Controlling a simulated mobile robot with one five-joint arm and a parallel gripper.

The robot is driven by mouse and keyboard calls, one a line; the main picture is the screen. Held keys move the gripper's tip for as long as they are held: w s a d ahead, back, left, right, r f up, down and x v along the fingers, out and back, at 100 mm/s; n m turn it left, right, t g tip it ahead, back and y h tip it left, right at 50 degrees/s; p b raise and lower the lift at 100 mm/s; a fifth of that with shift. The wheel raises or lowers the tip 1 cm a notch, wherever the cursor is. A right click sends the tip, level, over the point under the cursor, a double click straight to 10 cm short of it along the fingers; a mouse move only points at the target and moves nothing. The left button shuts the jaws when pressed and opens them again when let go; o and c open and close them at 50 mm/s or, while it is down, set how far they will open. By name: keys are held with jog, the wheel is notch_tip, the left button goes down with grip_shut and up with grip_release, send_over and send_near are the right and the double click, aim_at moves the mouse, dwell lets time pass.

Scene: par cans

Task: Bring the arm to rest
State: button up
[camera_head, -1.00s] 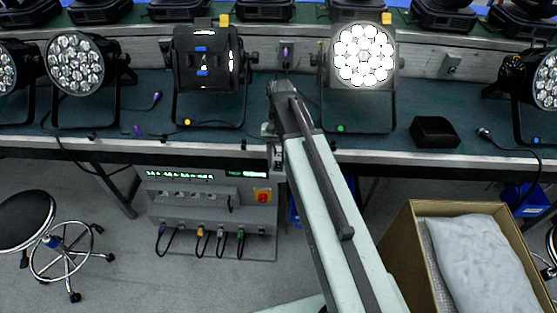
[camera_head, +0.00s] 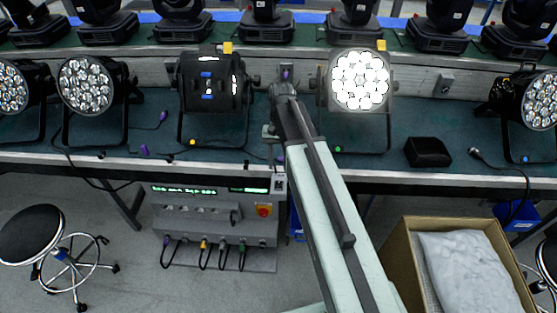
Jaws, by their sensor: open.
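My arm reaches forward from the bottom of the picture to the bench's front edge. My gripper (camera_head: 272,134) is at its far end, small and dark, mostly hidden behind the arm's last link. It is over the front of the green-topped bench (camera_head: 225,158), between two par cans. The lit par can (camera_head: 360,80) stands to its right with its white face toward me. A par can (camera_head: 213,90) with its dark back toward me stands to its left. Nothing shows held in the gripper.
More par cans (camera_head: 90,86) stand at the left and one (camera_head: 540,98) at the right. A black box (camera_head: 428,151) lies on the bench. A control unit (camera_head: 215,215) sits below. An open carton (camera_head: 405,262) stands front right, a stool (camera_head: 32,234) front left.

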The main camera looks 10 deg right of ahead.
jog(key=shift+s+a+r+n+t+h+p, duration=0.15)
jog(key=shift+s+n+t+p, duration=0.1)
jog(key=shift+s+n+t, duration=0.5)
jog(key=shift+s+a+n+t+h+p, duration=0.1)
jog(key=shift+s+n+t+h+p, duration=0.25)
jog(key=shift+s, duration=0.75)
jog(key=shift+s+a+r+n+t+p, duration=0.1)
jog(key=shift+s+n+t, duration=0.4)
jog(key=shift+s+n, duration=0.3)
jog(key=shift+s, duration=0.1)
